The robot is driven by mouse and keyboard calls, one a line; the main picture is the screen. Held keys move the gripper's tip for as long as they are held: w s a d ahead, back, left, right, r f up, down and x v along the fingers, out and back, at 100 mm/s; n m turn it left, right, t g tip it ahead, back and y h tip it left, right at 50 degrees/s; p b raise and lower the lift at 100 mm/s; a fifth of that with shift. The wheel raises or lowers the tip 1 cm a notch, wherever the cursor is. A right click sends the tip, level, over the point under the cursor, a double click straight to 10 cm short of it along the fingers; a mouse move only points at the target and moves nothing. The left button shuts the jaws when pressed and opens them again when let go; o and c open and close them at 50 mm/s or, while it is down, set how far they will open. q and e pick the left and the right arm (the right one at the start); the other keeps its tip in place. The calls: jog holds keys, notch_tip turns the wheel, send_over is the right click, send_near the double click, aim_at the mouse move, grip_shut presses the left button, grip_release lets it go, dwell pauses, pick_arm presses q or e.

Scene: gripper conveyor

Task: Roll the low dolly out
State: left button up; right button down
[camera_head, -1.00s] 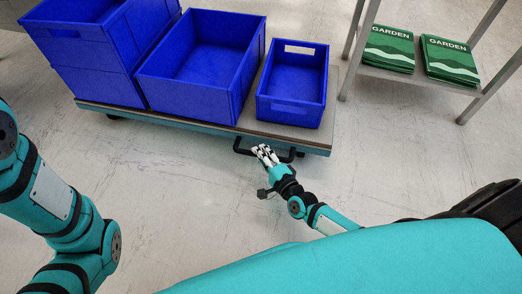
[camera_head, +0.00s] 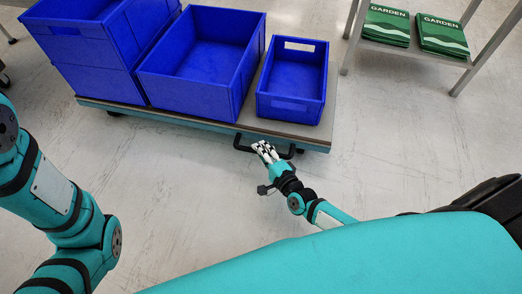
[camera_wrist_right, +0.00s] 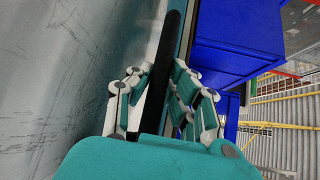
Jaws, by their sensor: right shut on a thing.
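The low dolly (camera_head: 175,121) is a flat grey deck with a teal side, in the upper part of the head view. It carries blue crates. A black handle (camera_head: 240,143) sticks out from its near side. My right gripper (camera_head: 262,148) is shut on this handle. In the right wrist view the handle is a dark bar (camera_wrist_right: 167,60) running between the fingers of my right gripper (camera_wrist_right: 161,80). My left arm shows at the left of the head view, but its gripper is out of the picture.
A wide blue crate (camera_head: 205,92) stands mid-deck, with a small one (camera_head: 291,108) to its right and stacked ones (camera_head: 85,75) to its left. A metal shelf (camera_head: 400,54) with green GARDEN bags (camera_head: 387,25) stands right of the dolly. Floor (camera_head: 170,185) in front is clear.

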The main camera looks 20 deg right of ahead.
jog(key=shift+s+f, duration=0.15)
jog(key=shift+f, duration=0.15)
jog(key=c, duration=1.3)
grip_release()
jog(key=shift+c, duration=0.2)
jog(key=shift+o, duration=0.5)
jog(key=shift+r, duration=0.15)
jog(key=v, duration=1.2)
